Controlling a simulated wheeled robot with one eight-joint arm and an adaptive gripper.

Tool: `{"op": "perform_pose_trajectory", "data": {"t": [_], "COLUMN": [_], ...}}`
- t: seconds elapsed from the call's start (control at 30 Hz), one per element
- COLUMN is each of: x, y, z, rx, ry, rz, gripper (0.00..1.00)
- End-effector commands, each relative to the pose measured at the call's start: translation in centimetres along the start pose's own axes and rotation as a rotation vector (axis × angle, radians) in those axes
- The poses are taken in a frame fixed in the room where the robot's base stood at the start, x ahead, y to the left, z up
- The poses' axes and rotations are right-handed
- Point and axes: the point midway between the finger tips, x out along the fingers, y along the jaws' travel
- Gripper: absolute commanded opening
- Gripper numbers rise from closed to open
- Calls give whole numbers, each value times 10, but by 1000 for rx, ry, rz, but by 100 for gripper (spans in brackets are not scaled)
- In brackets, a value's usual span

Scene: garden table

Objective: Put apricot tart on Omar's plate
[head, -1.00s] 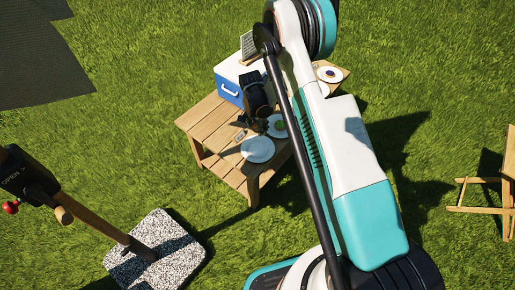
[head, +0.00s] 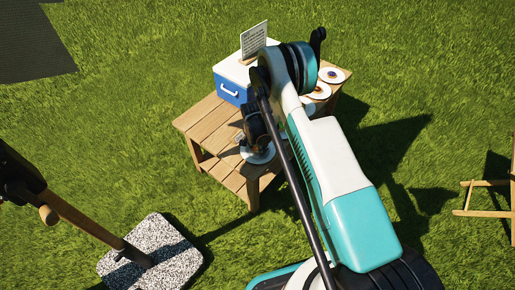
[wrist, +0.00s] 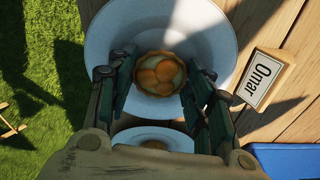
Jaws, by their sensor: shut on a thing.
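The apricot tart (wrist: 160,74), round with several orange fruit halves in a brown crust, is between the fingers of my gripper (wrist: 160,90) in the wrist view. My gripper is shut on it. A large white plate (wrist: 112,35) lies directly below the tart; I cannot tell whether the tart touches it. A name card reading "Omar" (wrist: 264,78) stands right beside this plate. In the head view my gripper (head: 252,147) is over the near-side plate (head: 262,158), and the tart is hidden.
A second plate (wrist: 175,136) shows partly below the gripper in the wrist view. On the wooden table (head: 205,125), a blue and white cooler (head: 230,90) with a sign (head: 254,38) stands at the back. More plates (head: 333,75) lie to the right, partly behind my arm.

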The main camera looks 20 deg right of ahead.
Motion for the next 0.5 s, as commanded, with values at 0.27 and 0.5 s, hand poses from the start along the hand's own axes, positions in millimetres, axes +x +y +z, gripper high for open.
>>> {"op": "perform_pose_trajectory", "data": {"t": [0.27,0.5], "x": [0,2], "y": [0,0], "z": [0,0], "rx": [0,0], "ry": [0,0], "rz": [0,0], "gripper": [24,68]}}
